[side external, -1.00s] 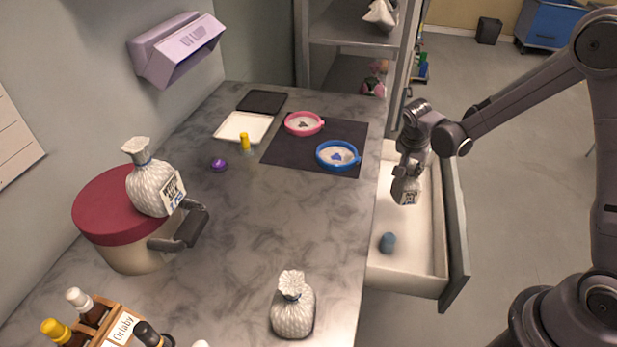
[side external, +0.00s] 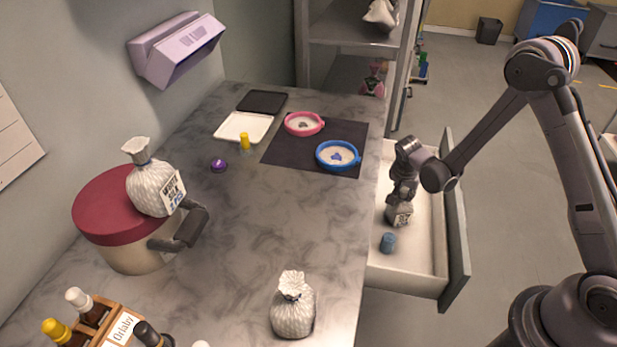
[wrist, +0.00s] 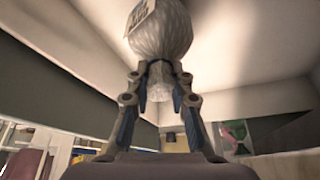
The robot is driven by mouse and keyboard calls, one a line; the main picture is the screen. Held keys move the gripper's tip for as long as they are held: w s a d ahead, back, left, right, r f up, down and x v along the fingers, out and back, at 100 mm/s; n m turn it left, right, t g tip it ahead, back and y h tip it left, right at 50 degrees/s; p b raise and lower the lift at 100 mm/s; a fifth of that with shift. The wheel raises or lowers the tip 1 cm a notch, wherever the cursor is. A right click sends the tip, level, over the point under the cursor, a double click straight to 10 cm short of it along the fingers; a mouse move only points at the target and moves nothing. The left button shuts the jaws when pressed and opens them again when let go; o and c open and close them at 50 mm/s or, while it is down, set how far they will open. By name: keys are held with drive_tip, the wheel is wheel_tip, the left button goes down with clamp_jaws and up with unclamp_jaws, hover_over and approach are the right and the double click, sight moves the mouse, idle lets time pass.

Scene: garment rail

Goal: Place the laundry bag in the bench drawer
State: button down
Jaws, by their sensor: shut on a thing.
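The bench drawer (side external: 415,270) is pulled open at the bench's right side. My gripper (side external: 402,199) is down inside the drawer's outline, shut on the neck of a small white bag with a printed label (side external: 400,215). The bag hangs low in the drawer; I cannot tell whether it touches the floor of it. In the wrist view, the fingers (wrist: 159,78) pinch the gathered neck and the bag's ribbed white body (wrist: 165,32) lies beyond them, its label partly cut off.
Similar white bags sit on the red-lidded pot (side external: 100,208), on the bench front (side external: 292,312) and on the shelf (side external: 380,14). A dark mat with a pink dish (side external: 304,124) and a blue dish (side external: 338,156) lies beside the drawer. The drawer's front half is mostly bare.

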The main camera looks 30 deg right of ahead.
drive_tip(key=c, duration=1.2)
unclamp_jaws()
drive_tip(key=shift+f, duration=0.1)
drive_tip(key=s+a+r+n+t+y, duration=0.1)
drive_tip(key=s+a+r+n, duration=0.25)
drive_tip(key=r, duration=0.75)
drive_tip(key=s+a+r+n+t+y, duration=0.1)
drive_tip(key=s+a+r+n, duration=0.25)
drive_tip(key=r, duration=0.65)
drive_tip(key=s+a+r+n+t+y, duration=0.1)
drive_tip(key=s+a+r+n, duration=0.1)
drive_tip(key=s+n, duration=0.1)
drive_tip(key=s+a+r+n+t+y, duration=0.1)
drive_tip(key=s+a+r+n+t, duration=0.1)
drive_tip(key=s, duration=0.4)
drive_tip(key=shift+a+r+n, duration=0.25)
drive_tip(key=shift+a+n, duration=0.05)
drive_tip(key=shift+n, duration=0.4)
